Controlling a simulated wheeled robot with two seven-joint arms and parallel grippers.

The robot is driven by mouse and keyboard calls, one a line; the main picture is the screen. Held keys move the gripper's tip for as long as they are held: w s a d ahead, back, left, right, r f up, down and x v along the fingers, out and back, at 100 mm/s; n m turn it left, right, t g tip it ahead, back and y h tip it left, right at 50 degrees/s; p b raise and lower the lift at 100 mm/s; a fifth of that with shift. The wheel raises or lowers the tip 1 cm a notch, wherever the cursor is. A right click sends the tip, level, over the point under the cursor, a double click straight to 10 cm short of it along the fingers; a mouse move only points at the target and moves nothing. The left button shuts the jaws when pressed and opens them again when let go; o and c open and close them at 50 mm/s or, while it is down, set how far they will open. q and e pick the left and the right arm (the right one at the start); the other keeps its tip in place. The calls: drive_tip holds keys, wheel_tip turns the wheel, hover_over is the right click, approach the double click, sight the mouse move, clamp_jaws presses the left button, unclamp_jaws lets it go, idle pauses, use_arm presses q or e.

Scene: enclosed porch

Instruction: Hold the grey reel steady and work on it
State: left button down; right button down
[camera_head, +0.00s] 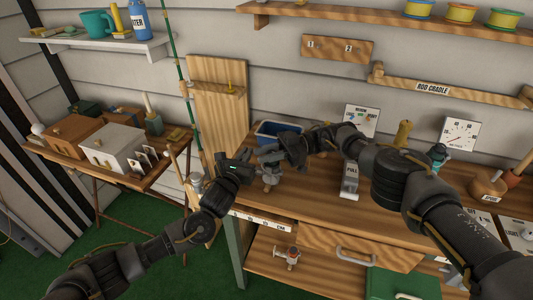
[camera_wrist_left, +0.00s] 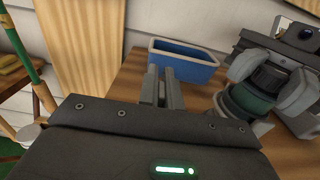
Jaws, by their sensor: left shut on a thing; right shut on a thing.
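The grey reel (camera_head: 270,174) is at the left end of the workbench, between my two grippers. In the left wrist view the reel (camera_wrist_left: 262,98) shows pale grey rounded parts around a dark green spool. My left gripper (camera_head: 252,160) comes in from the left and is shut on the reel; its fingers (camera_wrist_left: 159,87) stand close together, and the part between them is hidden. My right gripper (camera_head: 279,152) reaches in from the right, shut on the reel from the other side. Its exact grip is hidden. It also shows behind the reel in the left wrist view.
A blue bin (camera_head: 279,131) stands just behind the grippers. A white stand marked PULL (camera_head: 349,181) is to the right on the workbench (camera_head: 318,196). Another reel (camera_head: 289,257) lies on the shelf below. A green rod (camera_head: 176,75) stands at the left.

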idle(0.4)
drive_tip(key=c, duration=1.2)
unclamp_jaws()
wheel_tip(320, 180, up, 10)
drive_tip(key=shift+f, duration=0.1)
drive_tip(key=shift+c, duration=0.3)
